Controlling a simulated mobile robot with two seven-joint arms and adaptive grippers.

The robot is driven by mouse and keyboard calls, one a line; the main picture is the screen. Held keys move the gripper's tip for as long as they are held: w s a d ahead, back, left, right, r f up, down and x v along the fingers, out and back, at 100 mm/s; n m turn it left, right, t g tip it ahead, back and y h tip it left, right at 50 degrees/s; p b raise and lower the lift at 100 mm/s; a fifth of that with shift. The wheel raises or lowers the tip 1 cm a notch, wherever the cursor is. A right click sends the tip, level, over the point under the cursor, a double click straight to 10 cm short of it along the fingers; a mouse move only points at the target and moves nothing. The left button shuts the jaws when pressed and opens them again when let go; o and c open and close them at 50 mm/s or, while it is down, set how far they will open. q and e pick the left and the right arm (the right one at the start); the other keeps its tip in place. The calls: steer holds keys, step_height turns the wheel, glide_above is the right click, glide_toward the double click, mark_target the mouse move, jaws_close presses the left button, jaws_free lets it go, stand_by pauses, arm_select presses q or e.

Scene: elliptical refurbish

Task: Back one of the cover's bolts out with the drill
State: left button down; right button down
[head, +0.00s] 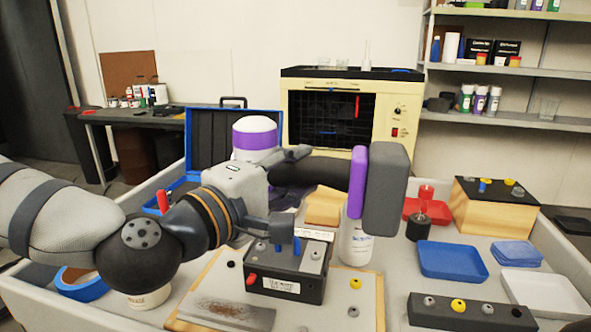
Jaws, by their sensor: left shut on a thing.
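My left gripper (291,188) reaches in from the left and is shut on the drill. The drill's black handle (325,171) lies roughly level, with a purple band and a large grey block (386,190) at its right end. A white and purple part (254,139) rises behind the gripper and seems to be the drill's head. Below stands a dark box (300,287) with a white label, a red peg on its left side, and a grey bolt (316,256) on its top cover. A blue piece stands beside that bolt. The gripper hides the bit and part of the cover. My right gripper is out of view.
A white bottle (355,244) stands close behind the box. A dark bar with pegs (471,311) and a blue tray (452,261) lie at right. A grey plate (226,311) lies in front. Blue tape (80,286) is at left. The yellow cabinet (394,133) stands behind.

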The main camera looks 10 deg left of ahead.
arm_select(q)
steer(key=shift+s+r, duration=0.15)
steer(key=shift+r, duration=0.1)
steer(key=shift+f, duration=0.85)
stand_by(1.7)
steer(key=shift+r, duration=0.4)
stand_by(3.0)
